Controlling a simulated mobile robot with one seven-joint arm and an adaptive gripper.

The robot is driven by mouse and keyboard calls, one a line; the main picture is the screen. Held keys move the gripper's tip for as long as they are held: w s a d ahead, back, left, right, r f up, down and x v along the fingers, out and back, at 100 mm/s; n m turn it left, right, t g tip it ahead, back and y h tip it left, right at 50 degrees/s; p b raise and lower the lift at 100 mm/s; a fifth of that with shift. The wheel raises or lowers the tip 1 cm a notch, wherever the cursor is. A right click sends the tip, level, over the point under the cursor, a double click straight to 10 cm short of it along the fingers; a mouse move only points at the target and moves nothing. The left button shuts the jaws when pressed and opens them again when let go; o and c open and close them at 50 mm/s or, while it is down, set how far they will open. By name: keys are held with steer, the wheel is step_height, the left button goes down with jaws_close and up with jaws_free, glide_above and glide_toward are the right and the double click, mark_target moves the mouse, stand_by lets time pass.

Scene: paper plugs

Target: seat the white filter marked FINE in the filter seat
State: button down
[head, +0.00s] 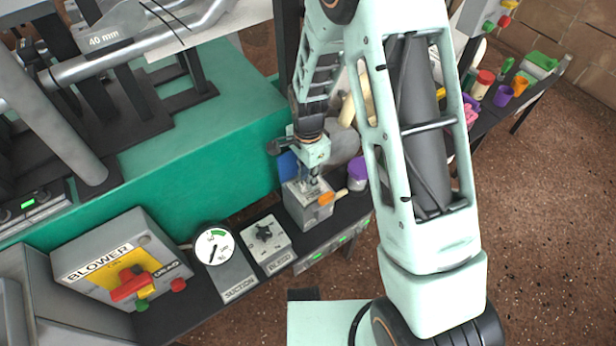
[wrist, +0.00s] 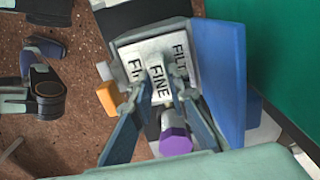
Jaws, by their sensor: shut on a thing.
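The white filter marked FINE (wrist: 158,82) is between the fingertips of my gripper (wrist: 164,80) in the wrist view. My gripper (head: 311,178) is shut on it, directly over a grey box (head: 309,206) in the head view. The box top (wrist: 182,48) carries a label of which FILT shows, and it appears to be the filter seat. A second white face with partly hidden letters (wrist: 134,70) lies beside the held filter. An orange tab (head: 328,198) sits at the box's side. The fingers hide the filter's lower edge, so I cannot tell how deep it sits.
A suction gauge (head: 213,244), a knob box (head: 265,240) and a blower switch box (head: 120,265) stand left of the seat. A purple container (head: 357,172) stands close on the right. A blue object (wrist: 222,70) borders the box. Pipework fills the upper left.

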steer(key=shift+f+b, duration=1.7)
steer(key=shift+f, duration=0.7)
steer(key=c, duration=1.8)
jaws_free()
steer(key=shift+o, duration=0.2)
steer(key=shift+r+p, duration=2.1)
steer(key=shift+r, duration=0.7)
step_height(320, 180, up, 12)
